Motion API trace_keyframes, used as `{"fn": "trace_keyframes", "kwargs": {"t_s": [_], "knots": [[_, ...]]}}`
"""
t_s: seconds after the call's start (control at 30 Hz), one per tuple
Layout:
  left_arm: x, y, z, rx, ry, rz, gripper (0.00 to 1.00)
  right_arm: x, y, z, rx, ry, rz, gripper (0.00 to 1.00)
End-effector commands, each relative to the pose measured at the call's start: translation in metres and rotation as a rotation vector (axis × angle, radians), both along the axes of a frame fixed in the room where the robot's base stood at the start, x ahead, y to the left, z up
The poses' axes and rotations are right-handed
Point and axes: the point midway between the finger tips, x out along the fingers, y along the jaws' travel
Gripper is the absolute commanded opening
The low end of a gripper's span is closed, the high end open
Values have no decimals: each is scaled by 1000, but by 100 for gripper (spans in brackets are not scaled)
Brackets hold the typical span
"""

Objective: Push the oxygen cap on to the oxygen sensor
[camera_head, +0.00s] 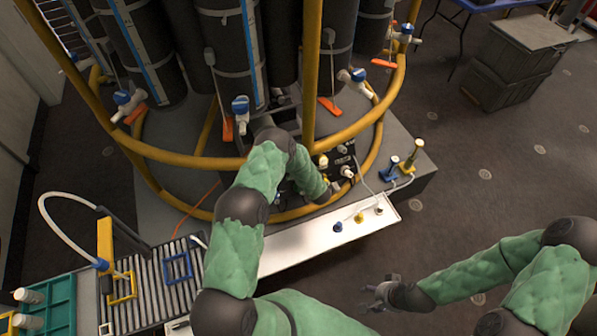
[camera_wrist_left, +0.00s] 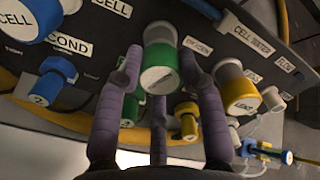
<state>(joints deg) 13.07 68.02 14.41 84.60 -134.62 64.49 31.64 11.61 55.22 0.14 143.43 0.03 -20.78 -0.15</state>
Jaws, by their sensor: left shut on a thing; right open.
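The oxygen cap (camera_wrist_left: 160,80), green with a white lettered face, sits between the purple fingers of my left gripper (camera_wrist_left: 160,62) in the left wrist view. The gripper is shut on it. The white oxygen sensor (camera_wrist_left: 160,34) shows just behind the cap, beside a label that seems to read OXYGEN. The cap is lined up with the sensor and looks to be touching it; how far on it sits cannot be told. In the head view my left arm hides the cap. My right gripper (camera_head: 378,292) is open and empty, over the floor at the lower right.
A yellow-capped sensor (camera_wrist_left: 240,92) stands close right of my fingers, a blue cap (camera_wrist_left: 50,85) to the left. A smaller yellow cap (camera_wrist_left: 188,112) is below. A white tray (camera_head: 300,246) lies in front of the yellow-railed frame. Grey crates (camera_head: 515,60) stand back right.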

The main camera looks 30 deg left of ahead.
Motion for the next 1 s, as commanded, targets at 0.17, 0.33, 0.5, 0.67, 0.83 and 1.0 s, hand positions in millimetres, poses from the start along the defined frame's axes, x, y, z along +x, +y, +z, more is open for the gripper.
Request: {"fn": "trace_keyframes", "kwargs": {"t_s": [0.17, 0.33, 0.5, 0.67, 0.83, 1.0], "knots": [[0, 0, 0, 0, 0, 0, 21, 0, 0, 0, 0, 0, 0, 51], [0, 0, 0, 0, 0, 0, 21, 0, 0, 0, 0, 0, 0, 51], [0, 0, 0, 0, 0, 0, 21, 0, 0, -1, 0, 0, 0, 51], [0, 0, 0, 0, -1, 0, 21, 0, 0, -4, 0, 0, 0, 51], [0, 0, 0, 0, 0, 0, 21, 0, 0, -8, 0, 0, 0, 51], [0, 0, 1, 0, 0, 0, 21, 0, 0, -8, 0, 0, 0, 51]]}}
